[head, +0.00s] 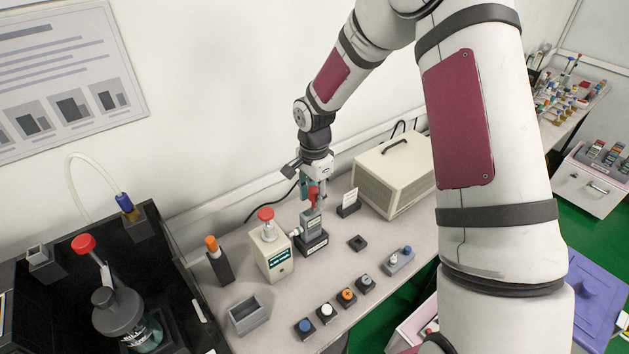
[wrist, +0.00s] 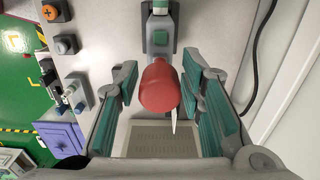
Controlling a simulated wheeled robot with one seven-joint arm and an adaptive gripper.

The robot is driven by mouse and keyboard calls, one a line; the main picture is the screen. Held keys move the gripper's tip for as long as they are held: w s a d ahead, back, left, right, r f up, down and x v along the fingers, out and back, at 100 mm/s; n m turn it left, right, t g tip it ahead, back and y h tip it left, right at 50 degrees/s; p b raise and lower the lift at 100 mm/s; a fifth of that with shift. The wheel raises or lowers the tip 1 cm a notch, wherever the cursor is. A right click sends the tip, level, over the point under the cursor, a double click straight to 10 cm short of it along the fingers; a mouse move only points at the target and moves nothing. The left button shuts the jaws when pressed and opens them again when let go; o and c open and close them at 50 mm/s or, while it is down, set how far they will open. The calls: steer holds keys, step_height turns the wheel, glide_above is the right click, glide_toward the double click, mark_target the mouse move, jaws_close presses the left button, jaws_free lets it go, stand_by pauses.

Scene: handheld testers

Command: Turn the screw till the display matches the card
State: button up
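A slim grey handheld tester (head: 311,222) stands upright in a dark stand (head: 312,246) near the back of the bench. A red handle or knob (head: 313,196) rises from its top; in the wrist view the red part (wrist: 160,88) hides what lies under it. A green patch (wrist: 160,39) shows on the grey body. My gripper (head: 312,186) is over the tester, its teal-padded fingers apart on both sides of the red part, with the right finger very close. A white card (head: 350,198) stands in a black holder behind. I cannot read the card or any tester display.
A larger beige case (head: 392,174) stands behind right. Several button blocks (head: 346,297) line the front edge. An orange-topped tool (head: 212,244) and grey tray (head: 249,314) are left.

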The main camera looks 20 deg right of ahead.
steer(key=shift+f, duration=1)
